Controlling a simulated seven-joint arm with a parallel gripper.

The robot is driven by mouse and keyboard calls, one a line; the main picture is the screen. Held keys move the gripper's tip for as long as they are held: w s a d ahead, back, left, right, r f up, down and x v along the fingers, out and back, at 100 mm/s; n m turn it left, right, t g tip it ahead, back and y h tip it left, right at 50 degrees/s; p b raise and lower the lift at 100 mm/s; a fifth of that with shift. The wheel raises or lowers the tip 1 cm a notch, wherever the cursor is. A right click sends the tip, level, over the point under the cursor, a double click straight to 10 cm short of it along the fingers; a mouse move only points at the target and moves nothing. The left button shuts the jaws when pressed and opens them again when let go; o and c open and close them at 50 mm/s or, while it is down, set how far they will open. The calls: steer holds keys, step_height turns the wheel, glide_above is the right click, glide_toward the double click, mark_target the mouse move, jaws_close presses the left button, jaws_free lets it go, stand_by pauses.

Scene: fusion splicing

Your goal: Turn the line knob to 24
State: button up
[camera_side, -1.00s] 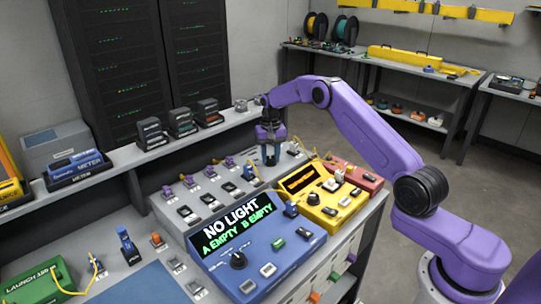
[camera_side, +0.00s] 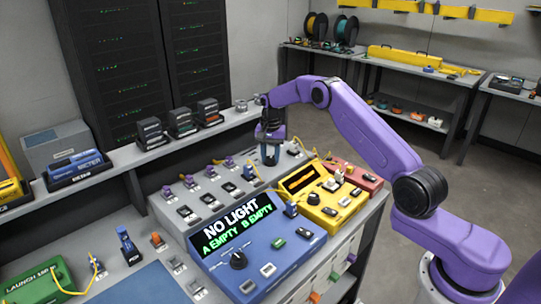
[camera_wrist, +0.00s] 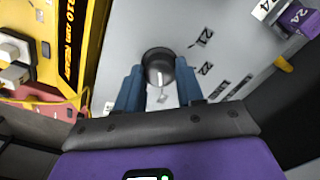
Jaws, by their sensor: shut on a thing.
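The line knob (camera_wrist: 158,66) is round and black with a white pointer mark, set on a grey panel (camera_wrist: 225,25). In the wrist view it sits between the two blue fingers of my gripper (camera_wrist: 160,80), which is shut on it. The pointer mark shows on the side of the knob nearer my wrist. Printed labels, among them 21 and 22, lie to the right of the knob; the lower one is too small to read surely. In the side view my gripper (camera_side: 270,154) points down at the grey console, and its fingers hide the knob.
A yellow unit (camera_side: 318,185) stands right beside my gripper, with a red unit (camera_side: 358,172) beyond it. A blue meter (camera_side: 245,245) reading "NO LIGHT" is in front. Purple connectors and yellow cables are close by on the console (camera_side: 160,205).

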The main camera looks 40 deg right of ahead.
mark_target(270, 158)
steer(key=o, duration=1)
steer(key=shift+o, duration=0.2)
steer(key=shift+r, duration=0.15)
step_height(270, 158, up, 17)
steer(key=shift+r, duration=0.1)
